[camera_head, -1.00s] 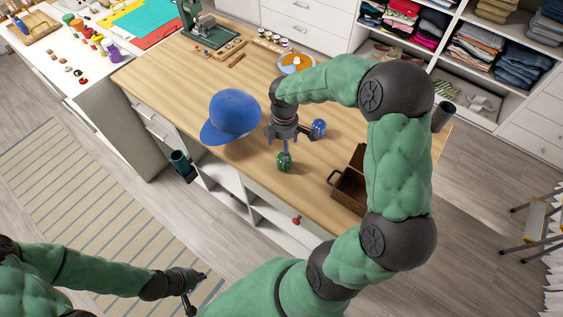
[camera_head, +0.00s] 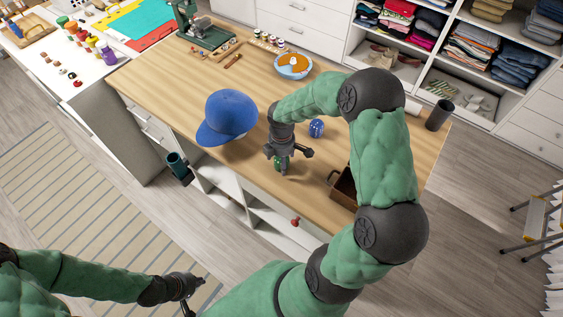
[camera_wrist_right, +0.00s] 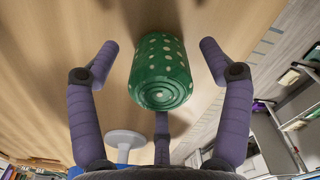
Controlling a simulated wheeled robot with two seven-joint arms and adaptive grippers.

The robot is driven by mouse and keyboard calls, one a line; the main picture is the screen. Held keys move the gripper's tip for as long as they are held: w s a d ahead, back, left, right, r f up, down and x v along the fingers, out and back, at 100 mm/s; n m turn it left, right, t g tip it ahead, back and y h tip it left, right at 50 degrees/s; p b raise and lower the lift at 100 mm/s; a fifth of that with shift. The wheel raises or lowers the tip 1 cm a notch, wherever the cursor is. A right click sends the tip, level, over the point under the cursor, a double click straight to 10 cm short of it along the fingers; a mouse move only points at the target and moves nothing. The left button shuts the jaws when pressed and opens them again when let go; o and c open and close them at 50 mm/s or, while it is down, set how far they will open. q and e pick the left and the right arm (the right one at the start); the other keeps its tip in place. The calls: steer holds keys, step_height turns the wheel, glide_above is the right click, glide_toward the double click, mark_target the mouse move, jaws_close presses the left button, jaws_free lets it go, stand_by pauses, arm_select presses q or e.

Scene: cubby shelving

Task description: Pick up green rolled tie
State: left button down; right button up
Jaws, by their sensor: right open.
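The green rolled tie (camera_head: 278,163) with pale dots lies on the wooden counter near its front edge, partly hidden by my right gripper. In the right wrist view, the tie (camera_wrist_right: 160,72) sits between the spread fingers of my right gripper (camera_wrist_right: 160,58), with a gap on both sides. The third finger shows below it. My right gripper (camera_head: 284,165) is open at the tie and holds nothing. My left gripper (camera_head: 190,300) is low at the left, away from the counter; its finger opening is unclear.
A blue dotted roll (camera_head: 316,128) is just behind to the right. A brown wooden box (camera_head: 341,192) stands right, partly behind my arm. A bowl (camera_head: 292,66) is farther back. The counter's left middle is clear.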

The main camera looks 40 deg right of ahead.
steer(key=c, duration=1.3)
steer(key=shift+o, duration=0.2)
